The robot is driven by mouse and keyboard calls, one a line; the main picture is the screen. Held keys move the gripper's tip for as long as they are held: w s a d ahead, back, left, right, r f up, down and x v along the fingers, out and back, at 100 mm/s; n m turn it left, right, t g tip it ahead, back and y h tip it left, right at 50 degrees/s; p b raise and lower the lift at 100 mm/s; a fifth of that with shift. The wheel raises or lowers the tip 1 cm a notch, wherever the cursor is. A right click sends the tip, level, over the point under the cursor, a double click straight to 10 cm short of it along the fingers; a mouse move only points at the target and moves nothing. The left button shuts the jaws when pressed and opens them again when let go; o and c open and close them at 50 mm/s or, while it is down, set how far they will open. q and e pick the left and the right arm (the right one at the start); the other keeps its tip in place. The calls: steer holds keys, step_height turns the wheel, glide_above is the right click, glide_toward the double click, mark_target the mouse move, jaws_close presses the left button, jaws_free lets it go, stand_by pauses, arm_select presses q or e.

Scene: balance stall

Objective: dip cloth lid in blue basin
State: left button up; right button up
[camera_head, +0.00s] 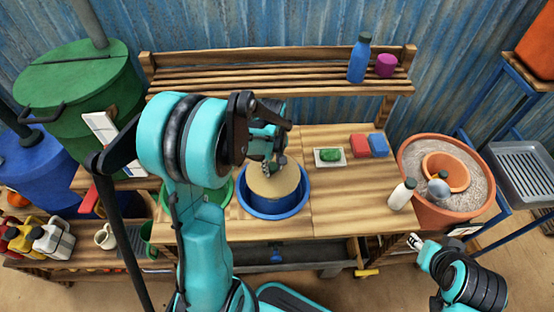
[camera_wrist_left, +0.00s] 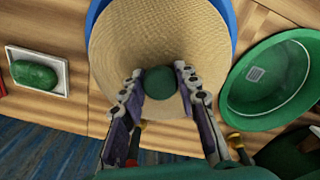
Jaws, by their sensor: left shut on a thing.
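The cloth lid (camera_head: 272,183) is a round tan disc with a green knob (camera_wrist_left: 159,83). In the head view it sits over the blue basin (camera_head: 268,215), whose rim shows around it; I cannot tell whether it touches the inside. In the left wrist view the lid (camera_wrist_left: 140,38) covers most of the basin (camera_wrist_left: 233,18). My left gripper (camera_head: 274,167) is above the lid with its fingers shut on the knob. My right gripper (camera_head: 416,241) is low at the right, off the table's front edge; its fingers are too small to read.
A green basin (camera_wrist_left: 272,85) stands beside the blue one. A soap dish with green soap (camera_head: 330,155), red and blue sponges (camera_head: 361,146) and a white bottle (camera_head: 402,194) are to the right. A terracotta pot (camera_head: 415,208) stands at the table's right end. The front right tabletop is clear.

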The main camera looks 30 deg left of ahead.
arm_select(q)
steer(key=shift+s+f, duration=0.2)
steer(key=shift+f, duration=0.1)
steer(key=shift+f+b, duration=0.3)
steer(key=shift+b, duration=0.1)
step_height(320, 180, down, 9)
steer(key=b, duration=0.7)
steer(key=shift+r, duration=0.15)
steer(key=shift+r+p, duration=3.1)
steer(key=shift+r, duration=1.05)
step_height(320, 180, up, 4)
steer(key=p, duration=0.3)
steer(key=shift+r, duration=0.1)
